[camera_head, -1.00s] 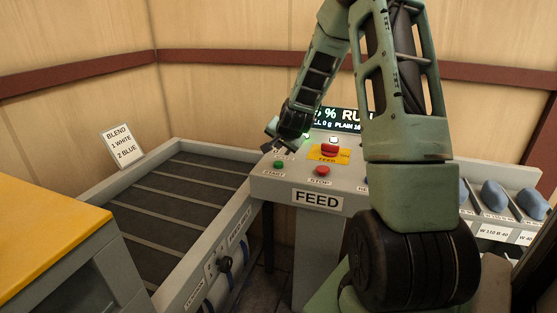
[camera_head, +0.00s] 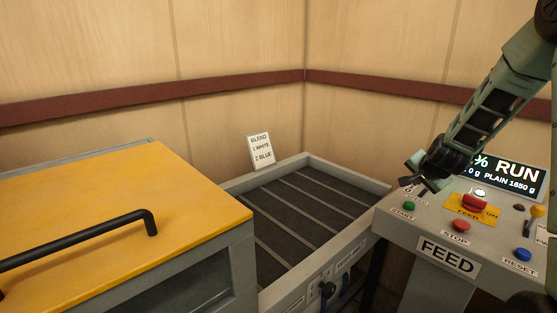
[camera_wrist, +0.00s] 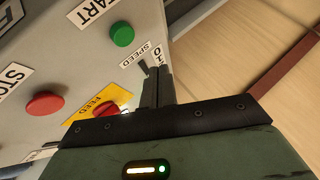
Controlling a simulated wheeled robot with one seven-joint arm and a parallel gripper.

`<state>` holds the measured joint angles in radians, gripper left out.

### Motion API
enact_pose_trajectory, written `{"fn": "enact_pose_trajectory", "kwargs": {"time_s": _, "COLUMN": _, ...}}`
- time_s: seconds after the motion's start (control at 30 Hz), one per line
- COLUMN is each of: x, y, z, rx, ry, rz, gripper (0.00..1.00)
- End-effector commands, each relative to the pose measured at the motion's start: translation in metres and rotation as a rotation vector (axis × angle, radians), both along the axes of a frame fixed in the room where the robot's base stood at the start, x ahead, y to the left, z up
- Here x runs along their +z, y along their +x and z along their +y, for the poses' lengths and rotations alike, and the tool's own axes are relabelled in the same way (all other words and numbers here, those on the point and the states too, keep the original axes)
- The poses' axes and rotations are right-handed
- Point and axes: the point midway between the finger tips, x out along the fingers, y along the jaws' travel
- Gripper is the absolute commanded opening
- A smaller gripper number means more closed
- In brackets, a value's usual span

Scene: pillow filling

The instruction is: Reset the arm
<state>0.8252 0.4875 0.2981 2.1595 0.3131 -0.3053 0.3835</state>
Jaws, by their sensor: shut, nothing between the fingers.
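My arm reaches in from the right in the head view. My gripper (camera_head: 412,180) hangs above the left rear edge of the feed console (camera_head: 413,232), close to the panel; contact cannot be told. In the wrist view the fingers of my gripper (camera_wrist: 157,75) are shut together with nothing between them. They point at the small speed switch (camera_wrist: 143,68). The green start button (camera_wrist: 121,35) and red stop button (camera_wrist: 45,103) are beside it.
A yellow-topped cabinet (camera_head: 120,205) with a black handle (camera_head: 85,240) stands at the left. A low bed with dark slats (camera_head: 300,215) lies between it and the console, with a blend card (camera_head: 262,151) at its back. A blue reset button (camera_head: 522,255) is on the console's right.

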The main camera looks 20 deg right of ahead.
Motion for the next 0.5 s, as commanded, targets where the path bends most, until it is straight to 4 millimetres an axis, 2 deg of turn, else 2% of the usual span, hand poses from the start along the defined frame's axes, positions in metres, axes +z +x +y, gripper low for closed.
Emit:
{"fn": "enact_pose_trajectory", "kwargs": {"time_s": 0.07, "x": 0.000, "y": 0.000, "z": 0.000, "rx": 0.000, "ry": 0.000, "rz": 0.000, "gripper": 0.00}}
{"fn": "enact_pose_trajectory", "kwargs": {"time_s": 0.13, "x": 0.001, "y": 0.004, "z": 0.011, "rx": 0.027, "ry": 0.001, "rz": 0.008, "gripper": 0.00}}
{"fn": "enact_pose_trajectory", "kwargs": {"time_s": 0.17, "x": 0.002, "y": 0.006, "z": 0.019, "rx": 0.048, "ry": 0.002, "rz": 0.013, "gripper": 0.00}}
{"fn": "enact_pose_trajectory", "kwargs": {"time_s": 0.23, "x": 0.004, "y": 0.013, "z": 0.048, "rx": 0.120, "ry": 0.005, "rz": 0.036, "gripper": 0.00}}
{"fn": "enact_pose_trajectory", "kwargs": {"time_s": 0.27, "x": 0.006, "y": 0.015, "z": 0.064, "rx": 0.160, "ry": 0.007, "rz": 0.049, "gripper": 0.00}}
{"fn": "enact_pose_trajectory", "kwargs": {"time_s": 0.37, "x": 0.010, "y": 0.020, "z": 0.132, "rx": 0.334, "ry": 0.008, "rz": 0.110, "gripper": 0.00}}
{"fn": "enact_pose_trajectory", "kwargs": {"time_s": 0.4, "x": 0.012, "y": 0.019, "z": 0.162, "rx": 0.411, "ry": 0.006, "rz": 0.137, "gripper": 0.00}}
{"fn": "enact_pose_trajectory", "kwargs": {"time_s": 0.47, "x": 0.014, "y": 0.013, "z": 0.206, "rx": 0.528, "ry": 0.003, "rz": 0.182, "gripper": 0.00}}
{"fn": "enact_pose_trajectory", "kwargs": {"time_s": 0.5, "x": 0.016, "y": 0.006, "z": 0.235, "rx": 0.609, "ry": -0.005, "rz": 0.211, "gripper": 0.00}}
